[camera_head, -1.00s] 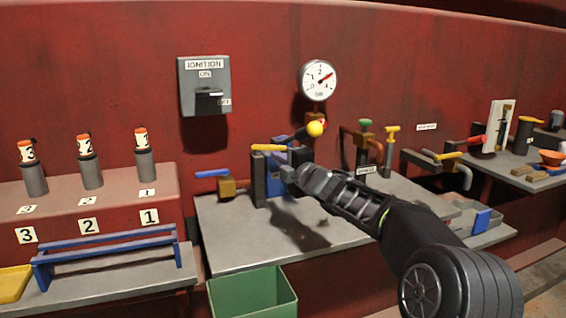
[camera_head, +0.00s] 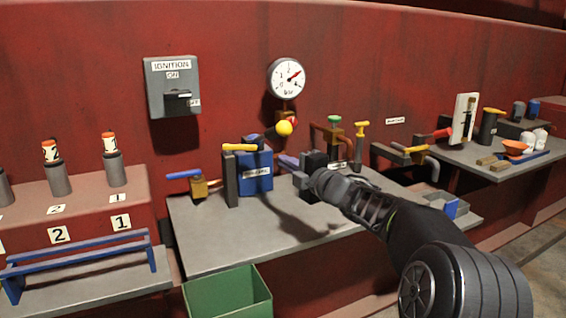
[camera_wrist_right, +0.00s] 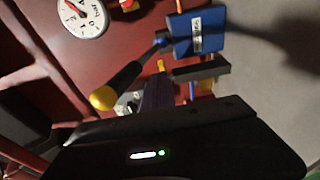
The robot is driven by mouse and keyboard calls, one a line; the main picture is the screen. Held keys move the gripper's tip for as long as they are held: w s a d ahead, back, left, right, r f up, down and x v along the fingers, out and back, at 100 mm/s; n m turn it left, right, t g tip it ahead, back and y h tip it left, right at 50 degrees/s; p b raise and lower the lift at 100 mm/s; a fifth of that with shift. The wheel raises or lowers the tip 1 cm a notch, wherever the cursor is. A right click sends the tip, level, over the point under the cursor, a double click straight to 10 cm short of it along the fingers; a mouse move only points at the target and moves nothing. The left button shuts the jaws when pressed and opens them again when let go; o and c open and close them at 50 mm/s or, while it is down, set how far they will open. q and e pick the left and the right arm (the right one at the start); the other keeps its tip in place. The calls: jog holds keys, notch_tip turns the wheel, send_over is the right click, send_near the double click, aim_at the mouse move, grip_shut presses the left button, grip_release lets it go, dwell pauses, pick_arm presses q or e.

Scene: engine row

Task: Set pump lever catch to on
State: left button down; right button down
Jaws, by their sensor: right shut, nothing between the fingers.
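The blue pump block (camera_head: 256,175) with a white label stands on the grey bench. Its black lever slants up to a yellow ball (camera_head: 284,128). The block (camera_wrist_right: 197,31) and the lever's ball (camera_wrist_right: 103,98) also show in the right wrist view. A dark upright post with a yellow bar on top (camera_head: 240,147) stands just left of the block; I cannot tell which part is the catch or how it is set. My right gripper (camera_head: 287,162) is shut and empty, right of the block and below the ball. My left gripper is not in view.
A gauge (camera_head: 288,79) and an ignition box (camera_head: 173,87) are on the red wall. A blue-handled valve (camera_head: 184,175) is left of the post; more valves (camera_head: 361,143) stand to the right. A green bin (camera_head: 228,295) is below. The bench front is clear.

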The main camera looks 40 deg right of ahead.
jog(key=w+a+r+m+t+y+p, duration=0.1)
jog(key=w+a+r+m+p, duration=0.2)
jog(key=w+a+p, duration=0.35)
jog(key=w+a+r+m+y+p, duration=0.1)
jog(key=w+a+r+m+p, duration=0.25)
jog(key=a, duration=0.65)
jog(key=w+a+r+m+t+y+p, duration=0.1)
jog(key=w+a+r+m+p, duration=0.2)
jog(key=a+p, duration=0.45)
jog(key=s+d+f+m+g+h, duration=0.8)
jog(key=m+h, duration=0.5)
jog(key=m, duration=0.3)
jog(key=shift+s+d+f+p, duration=0.3)
jog(key=shift+s+d+f, duration=0.4)
jog(key=shift+d, duration=0.55)
jog(key=shift+w, duration=0.1)
